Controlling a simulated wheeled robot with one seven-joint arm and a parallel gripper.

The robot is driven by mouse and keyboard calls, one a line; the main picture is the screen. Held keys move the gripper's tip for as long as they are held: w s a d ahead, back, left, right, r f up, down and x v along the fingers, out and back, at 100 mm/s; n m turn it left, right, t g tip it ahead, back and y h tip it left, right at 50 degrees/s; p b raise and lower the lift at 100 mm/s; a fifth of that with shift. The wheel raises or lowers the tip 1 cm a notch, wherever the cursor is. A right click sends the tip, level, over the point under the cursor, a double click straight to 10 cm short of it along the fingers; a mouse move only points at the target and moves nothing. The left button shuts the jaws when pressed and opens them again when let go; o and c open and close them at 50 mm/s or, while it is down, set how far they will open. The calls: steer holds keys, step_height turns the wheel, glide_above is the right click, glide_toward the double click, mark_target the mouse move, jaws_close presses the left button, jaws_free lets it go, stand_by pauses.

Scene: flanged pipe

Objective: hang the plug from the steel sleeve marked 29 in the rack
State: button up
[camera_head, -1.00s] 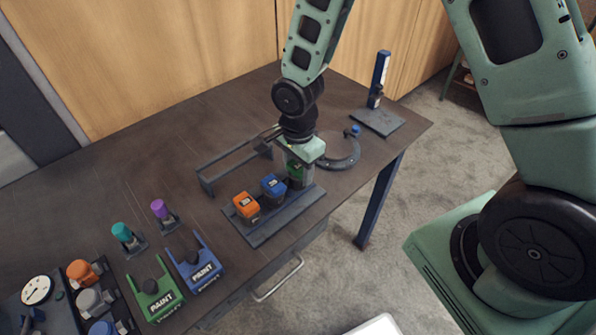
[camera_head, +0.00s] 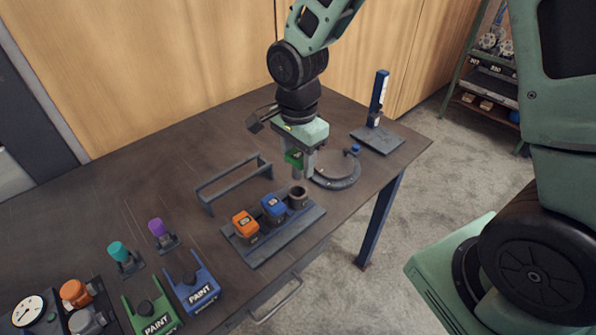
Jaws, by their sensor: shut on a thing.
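My gripper (camera_head: 302,168) is shut on a green-topped plug (camera_head: 293,157) and holds it above the row of sleeves. The fingers partly hide the plug. Below it, the right-hand steel sleeve (camera_head: 298,199) stands open and empty on a dark base plate (camera_head: 282,236). An orange plug (camera_head: 244,223) and a blue plug (camera_head: 273,206) sit in the two sleeves to its left. No sleeve number is readable. A low grey frame with a long bar (camera_head: 232,182) stands behind the sleeves, with nothing hanging on it; it may be the rack.
A C-shaped micrometer (camera_head: 340,183) lies right of my gripper, and a blue upright gauge (camera_head: 378,100) stands behind it. Green (camera_head: 152,314) and blue (camera_head: 193,287) paint holders, teal and purple pieces and a dial lie left. The table's back middle is clear.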

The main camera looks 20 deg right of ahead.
mark_target(298, 155)
steer(key=shift+r+p, duration=3)
steer(key=shift+r, duration=1.4)
steer(key=shift+f, duration=0.1)
